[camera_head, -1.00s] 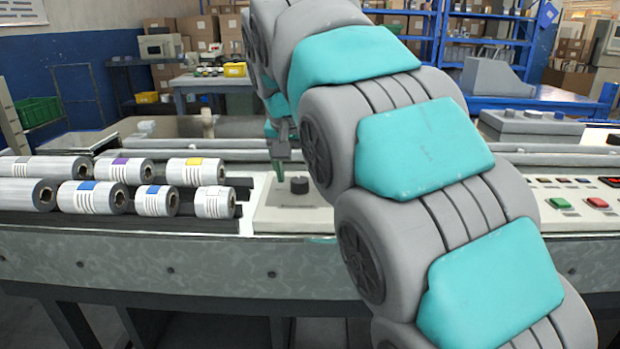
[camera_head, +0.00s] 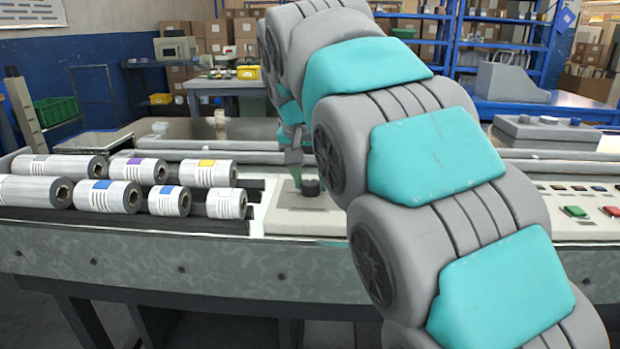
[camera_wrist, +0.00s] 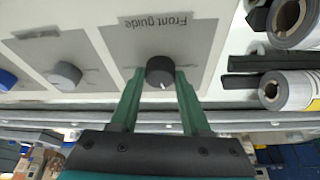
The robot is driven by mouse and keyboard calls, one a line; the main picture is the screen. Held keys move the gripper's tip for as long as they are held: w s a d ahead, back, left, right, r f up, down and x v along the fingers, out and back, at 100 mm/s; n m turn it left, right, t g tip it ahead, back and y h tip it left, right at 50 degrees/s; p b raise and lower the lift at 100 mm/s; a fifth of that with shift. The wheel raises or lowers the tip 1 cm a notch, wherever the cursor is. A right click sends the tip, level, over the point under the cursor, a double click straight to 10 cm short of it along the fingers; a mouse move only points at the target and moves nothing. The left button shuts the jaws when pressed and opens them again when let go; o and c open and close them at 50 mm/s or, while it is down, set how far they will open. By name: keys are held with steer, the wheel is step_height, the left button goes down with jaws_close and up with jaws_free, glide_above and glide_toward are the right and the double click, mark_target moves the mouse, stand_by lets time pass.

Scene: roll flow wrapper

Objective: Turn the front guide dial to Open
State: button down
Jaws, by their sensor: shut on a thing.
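The front guide dial (camera_wrist: 160,70) is a dark round knob on a grey plate (camera_wrist: 205,40) whose "Front guide" label reads upside down in the wrist view. A short white mark shows on the knob, pointing toward the gripper's palm. My gripper (camera_wrist: 160,77) has one green finger on each side of the knob and is shut on it. In the head view the dial (camera_head: 310,187) stands on a light panel, with my gripper (camera_head: 297,177) at it, partly hidden by my arm. No "Open" marking is legible.
A grey knob (camera_wrist: 65,76) and a blue knob (camera_wrist: 6,80) sit on neighbouring plates. Several wrapped rolls (camera_head: 105,195) lie left of the dial panel, and roll ends (camera_wrist: 287,18) show at the right of the wrist view. Red and green buttons (camera_head: 574,211) are at the right.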

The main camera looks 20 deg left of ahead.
steer(key=shift+n, duration=0.3)
steer(key=n+y, duration=0.1)
steer(key=n, duration=0.1)
steer(key=shift+d+f+n, duration=0.1)
steer(key=shift+n, duration=0.3)
steer(key=n+y, duration=0.1)
steer(key=n, duration=0.1)
steer(key=n+g, duration=0.1)
steer(key=n, duration=0.1)
steer(key=shift+w+d+y+b, duration=0.1)
steer(key=shift+y+b, duration=0.25)
steer(key=shift+y, duration=0.05)
steer(key=n+g+y, duration=0.1)
steer(key=n, duration=0.3)
steer(key=shift+w, duration=0.1)
steer(key=shift+n+g+y+b, duration=0.35)
steer(key=shift+n+g, duration=0.55)
steer(key=shift+n, duration=1)
steer(key=shift+c, duration=1.9)
jaws_free()
